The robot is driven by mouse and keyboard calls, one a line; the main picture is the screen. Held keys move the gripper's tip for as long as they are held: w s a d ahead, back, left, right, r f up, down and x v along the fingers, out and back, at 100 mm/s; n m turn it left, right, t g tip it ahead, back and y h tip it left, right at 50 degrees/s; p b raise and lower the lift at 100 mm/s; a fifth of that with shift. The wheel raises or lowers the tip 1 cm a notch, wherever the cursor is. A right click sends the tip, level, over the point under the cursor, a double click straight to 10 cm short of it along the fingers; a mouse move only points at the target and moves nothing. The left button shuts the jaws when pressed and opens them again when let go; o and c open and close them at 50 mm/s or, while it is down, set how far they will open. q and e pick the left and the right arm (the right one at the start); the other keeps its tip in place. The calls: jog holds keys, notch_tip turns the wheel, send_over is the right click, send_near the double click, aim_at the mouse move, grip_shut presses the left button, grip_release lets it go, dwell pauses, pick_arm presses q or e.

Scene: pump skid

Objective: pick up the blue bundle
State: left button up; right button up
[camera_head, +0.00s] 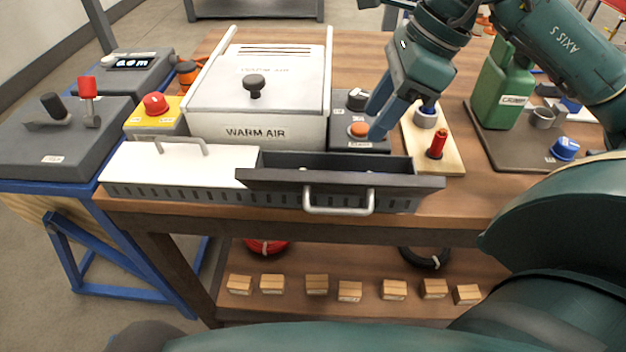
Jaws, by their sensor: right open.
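I see no bundle that is clearly blue. A red coiled bundle (267,246) and a black coiled bundle with a pale tie (426,260) lie on the lower shelf, both partly hidden by the bench edge. My right gripper (374,122) reaches down from the upper right, over the bench beside the warm air box. Its blue fingers are apart and hold nothing that I can see. Its tips are close to the orange button (358,130) in the picture; I cannot tell whether they touch. My left gripper is not in view.
The warm air box (262,95) stands behind an open dark drawer (345,180); the drawer floor is mostly hidden. A red peg (437,143), green bottle (502,92) and blue cap (565,149) stand at right. Several wooden blocks (349,291) line the lower shelf.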

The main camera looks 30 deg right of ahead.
send_over(337, 175)
jog(key=s+d, duration=0.2)
jog(key=f, duration=0.3)
jog(key=f+b, duration=0.1)
jog(key=f, duration=0.3)
jog(key=shift+w+a, duration=0.1)
jog(key=shift+w, duration=0.1)
jog(key=shift+b+x, duration=0.3)
jog(key=shift+x, duration=2.35)
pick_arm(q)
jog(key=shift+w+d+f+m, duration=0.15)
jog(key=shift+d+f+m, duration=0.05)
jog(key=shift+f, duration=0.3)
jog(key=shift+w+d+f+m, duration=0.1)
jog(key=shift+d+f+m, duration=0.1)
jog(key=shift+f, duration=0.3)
pick_arm(e)
jog(key=shift+c, duration=0.3)
jog(key=shift+w, duration=0.1)
jog(key=c, duration=0.6)
